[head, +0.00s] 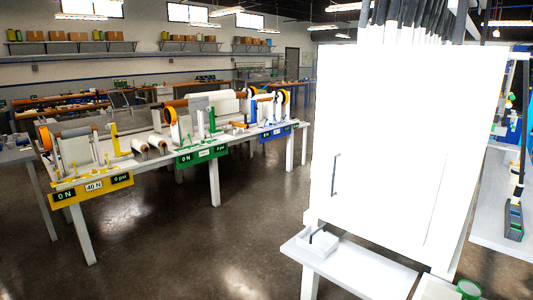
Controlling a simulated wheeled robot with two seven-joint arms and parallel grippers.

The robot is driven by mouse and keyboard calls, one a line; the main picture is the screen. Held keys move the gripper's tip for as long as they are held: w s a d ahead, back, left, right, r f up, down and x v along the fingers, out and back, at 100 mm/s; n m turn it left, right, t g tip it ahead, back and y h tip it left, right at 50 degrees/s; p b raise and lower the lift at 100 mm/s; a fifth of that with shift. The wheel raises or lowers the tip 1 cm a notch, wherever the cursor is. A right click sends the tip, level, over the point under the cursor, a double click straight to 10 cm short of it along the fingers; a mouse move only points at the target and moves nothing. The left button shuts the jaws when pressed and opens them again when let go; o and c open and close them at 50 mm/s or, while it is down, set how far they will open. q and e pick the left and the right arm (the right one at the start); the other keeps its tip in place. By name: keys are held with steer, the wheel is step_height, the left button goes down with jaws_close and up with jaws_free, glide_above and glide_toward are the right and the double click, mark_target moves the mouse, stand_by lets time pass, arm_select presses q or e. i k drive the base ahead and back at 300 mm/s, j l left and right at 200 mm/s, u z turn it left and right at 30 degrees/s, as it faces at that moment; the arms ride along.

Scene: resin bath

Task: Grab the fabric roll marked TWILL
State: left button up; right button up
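No readable TWILL marking shows in the head view. Small white rolls (157,142) lie on the long table between the yellow and green stations, with no legible label. A larger white roll (225,102) sits at the back of the green station. Several long black and white roll-like or tube-like items (402,18) stand upright behind the top of the white cabinet; their lower parts are hidden. I cannot tell which, if any, is the twill roll. Neither of my grippers is in view.
The tall white cabinet (405,140) with a dark handle fills the right-centre. A low white bench (345,272) stands before it, with a green tape roll (468,289) nearby. The long table has yellow (92,188), green (201,155) and blue signs (275,133). Open floor (200,240) lies left-centre.

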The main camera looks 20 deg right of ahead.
mark_target(138, 145)
steer(key=z, duration=0.25)
steer(key=u, duration=0.4)
steer(key=i+u, duration=0.1)
steer(key=i, duration=4.7)
steer(key=i+j+z, duration=0.2)
steer(key=i, duration=0.35)
steer(key=i+z, duration=0.15)
steer(key=i, duration=0.35)
